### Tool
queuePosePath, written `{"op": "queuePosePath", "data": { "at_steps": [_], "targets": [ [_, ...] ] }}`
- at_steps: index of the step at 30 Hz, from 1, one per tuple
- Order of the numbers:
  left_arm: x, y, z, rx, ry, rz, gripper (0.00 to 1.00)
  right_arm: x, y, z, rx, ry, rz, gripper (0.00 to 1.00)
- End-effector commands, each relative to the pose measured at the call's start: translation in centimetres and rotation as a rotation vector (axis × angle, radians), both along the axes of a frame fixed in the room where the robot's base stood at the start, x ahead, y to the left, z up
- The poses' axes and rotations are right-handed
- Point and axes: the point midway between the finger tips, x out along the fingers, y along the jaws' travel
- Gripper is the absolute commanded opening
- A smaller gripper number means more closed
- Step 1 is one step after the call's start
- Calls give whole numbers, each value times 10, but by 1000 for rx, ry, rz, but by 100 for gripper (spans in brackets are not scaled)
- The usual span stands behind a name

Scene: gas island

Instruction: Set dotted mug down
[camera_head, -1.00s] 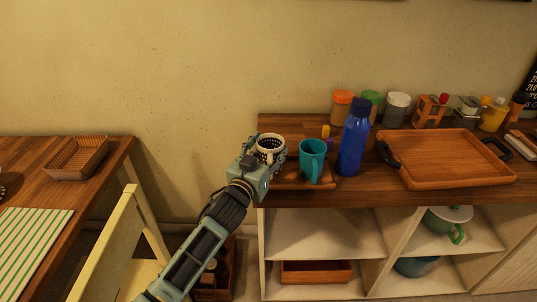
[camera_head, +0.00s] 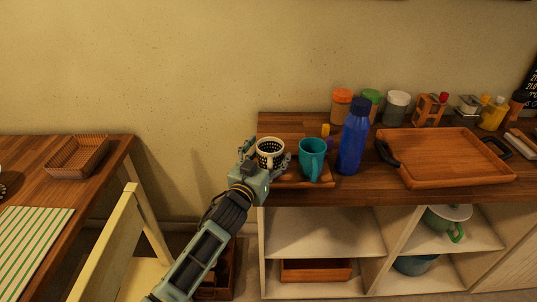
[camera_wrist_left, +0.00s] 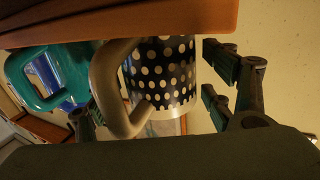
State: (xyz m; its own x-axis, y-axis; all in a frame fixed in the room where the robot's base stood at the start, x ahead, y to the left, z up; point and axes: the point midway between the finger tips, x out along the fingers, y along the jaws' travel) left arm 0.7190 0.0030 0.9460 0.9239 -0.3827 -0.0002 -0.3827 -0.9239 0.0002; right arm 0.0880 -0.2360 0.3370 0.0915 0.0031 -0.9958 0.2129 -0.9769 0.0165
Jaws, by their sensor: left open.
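The dotted mug (camera_head: 270,156), black with pale dots, stands upright at the left end of the counter, on a low wooden board (camera_head: 318,184). It also shows upside down in the left wrist view (camera_wrist_left: 172,72), its pale handle on the picture's left and its base against the board (camera_wrist_left: 200,18). My left gripper (camera_head: 269,156) is open with its fingers on either side of the mug. In the left wrist view a gap shows between the right-hand fingers and the mug; contact on the other side is unclear. My right gripper is not in view.
A teal mug (camera_head: 312,158) stands just right of the dotted mug, with a blue bottle (camera_head: 354,140) beyond it. A wooden tray (camera_head: 445,165) lies farther right. Several jars line the wall. A chair (camera_head: 115,240) stands left of my arm.

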Motion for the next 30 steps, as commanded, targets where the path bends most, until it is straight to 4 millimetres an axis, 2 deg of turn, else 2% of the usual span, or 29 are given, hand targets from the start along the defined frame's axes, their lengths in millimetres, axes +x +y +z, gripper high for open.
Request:
{"op": "queuePosePath", "data": {
  "at_steps": [5, 21, 30],
  "targets": [
    [0, 0, -3, 3, -1, -1, 76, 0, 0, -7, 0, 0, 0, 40],
    [-65, 29, -2, 0, 0, 0, 76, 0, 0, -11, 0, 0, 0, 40],
    [-72, 32, -1, 0, 0, 0, 76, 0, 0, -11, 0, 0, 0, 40]
  ]
}}
